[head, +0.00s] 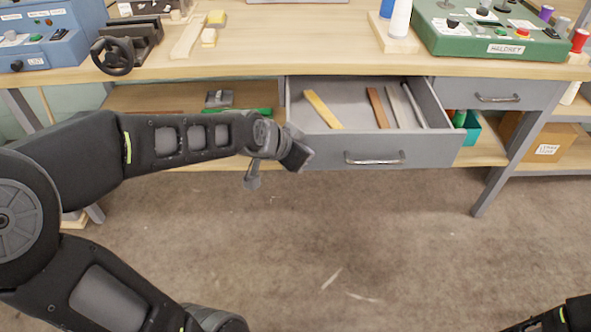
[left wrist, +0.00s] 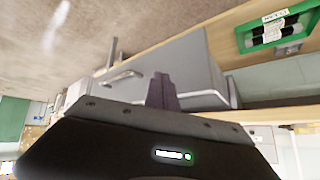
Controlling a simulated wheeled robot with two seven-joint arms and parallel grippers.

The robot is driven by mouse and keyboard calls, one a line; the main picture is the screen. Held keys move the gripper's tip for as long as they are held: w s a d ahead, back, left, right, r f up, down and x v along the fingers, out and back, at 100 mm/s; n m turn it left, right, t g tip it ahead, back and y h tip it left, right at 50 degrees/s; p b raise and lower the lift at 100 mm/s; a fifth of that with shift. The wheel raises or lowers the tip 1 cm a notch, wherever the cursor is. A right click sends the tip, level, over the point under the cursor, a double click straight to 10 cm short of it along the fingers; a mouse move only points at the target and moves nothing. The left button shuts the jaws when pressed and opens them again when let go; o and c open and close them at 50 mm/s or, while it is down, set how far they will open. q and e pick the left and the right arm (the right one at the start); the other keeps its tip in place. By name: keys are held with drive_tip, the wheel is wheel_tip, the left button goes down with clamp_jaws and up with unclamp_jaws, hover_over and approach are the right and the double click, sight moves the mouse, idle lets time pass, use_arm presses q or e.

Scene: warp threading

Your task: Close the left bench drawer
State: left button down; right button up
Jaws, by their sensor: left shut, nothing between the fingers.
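The left bench drawer (head: 440,151) is pulled out under the bench top, with its grey front and silver bar handle (head: 375,158) facing me. Inside lie a yellow strip, a brown strip and thin grey pieces. My left gripper (head: 299,157) is shut and empty at the left end of the drawer front, left of the handle. In the left wrist view the shut fingers (left wrist: 162,91) overlap the drawer front (left wrist: 190,62), with the handle (left wrist: 124,80) beside them. I cannot tell whether they touch it. My right gripper is out of view; only a dark arm part shows at bottom right.
A second, shut drawer (head: 499,98) is to the right. The wooden bench top (head: 300,40) carries a green control box (head: 490,30), a blue box (head: 45,38) and a vise. A lower shelf (head: 150,98) holds small items behind my left arm. The floor in front is clear.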

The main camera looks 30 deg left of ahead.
use_arm(q)
drive_tip(key=s+a+r+m+g+b, duration=0.1)
drive_tip(key=s+a+r+m, duration=0.1)
drive_tip(key=s+m, duration=0.4)
drive_tip(key=shift+s+r+m, duration=0.3)
drive_tip(key=shift+s+r, duration=0.25)
drive_tip(key=shift+r, duration=0.2)
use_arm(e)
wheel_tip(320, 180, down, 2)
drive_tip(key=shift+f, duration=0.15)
use_arm(q)
drive_tip(key=shift+f, duration=0.1)
drive_tip(key=w+a+f+b, duration=0.1)
drive_tip(key=w+f, duration=0.7)
drive_tip(key=w, duration=0.1)
drive_tip(key=shift+w+a+b, duration=0.2)
drive_tip(key=shift+a+b, duration=0.1)
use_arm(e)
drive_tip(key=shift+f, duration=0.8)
use_arm(q)
drive_tip(key=shift+w, duration=0.1)
